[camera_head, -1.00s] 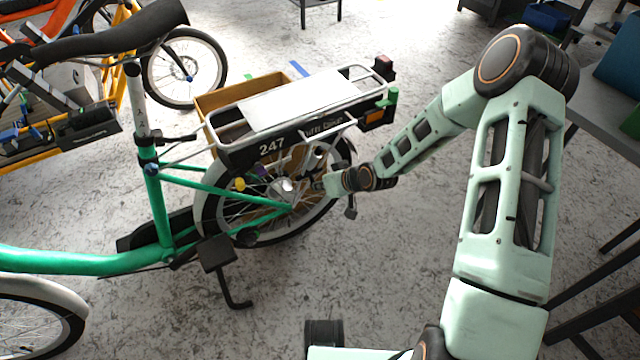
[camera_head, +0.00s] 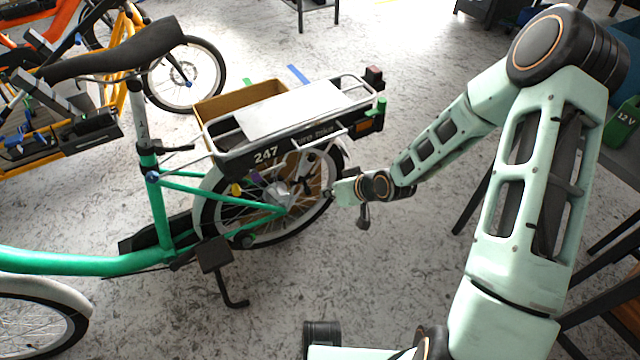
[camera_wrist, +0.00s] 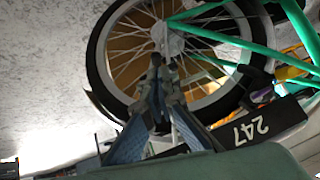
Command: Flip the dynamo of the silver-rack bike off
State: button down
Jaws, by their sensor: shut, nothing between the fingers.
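The green bike has a silver rear rack (camera_head: 225,143) marked 247. It stands upright at the left centre, its rear wheel (camera_head: 270,238) under the rack. A small dark part with a purple band (camera_wrist: 262,93) sits beside that wheel in the wrist view, and a purple spot (camera_head: 255,177) shows there in the head view. It may be the dynamo; whether it touches the tyre I cannot tell. My gripper (camera_head: 328,193) is shut and empty at the right side of the rear wheel. In the wrist view its fingertips (camera_wrist: 157,64) overlap the wheel near the hub.
A brown box (camera_head: 225,103) stands behind the rack. The kickstand (camera_head: 232,290) and pedal (camera_head: 213,254) stick out toward me. An orange bike and a yellow one stand at the upper left. Dark table legs (camera_head: 480,200) stand at the right.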

jog(key=shift+s+d+r, duration=0.3)
jog(key=shift+s+d, duration=0.05)
jog(key=shift+s, duration=0.15)
jog(key=shift+s+d+r, duration=0.25)
jog(key=shift+s+d, duration=0.05)
jog(key=shift+s, duration=0.15)
jog(key=shift+w, duration=0.1)
